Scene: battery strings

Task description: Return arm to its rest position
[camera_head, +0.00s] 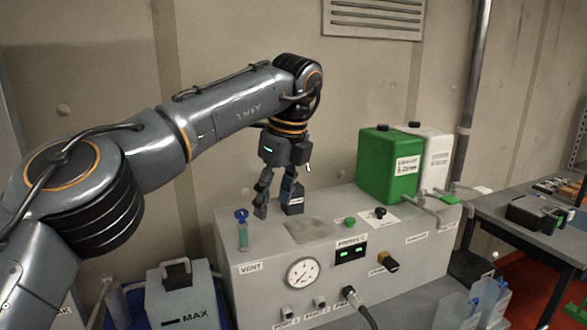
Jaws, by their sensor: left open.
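My left arm (235,95) reaches in from the left and bends down at the wrist. My left gripper (274,198) points down over the top of the grey machine (240,285), near its back left. Its fingers are open. My right gripper is not in view.
A blue-capped vial (242,232) stands at the machine's front left corner. Green (385,168) and white (437,158) canisters stand on its back right. A gauge (302,273) is on its front. A grey box marked MAX (183,305) is at lower left, a side table (520,245) at right.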

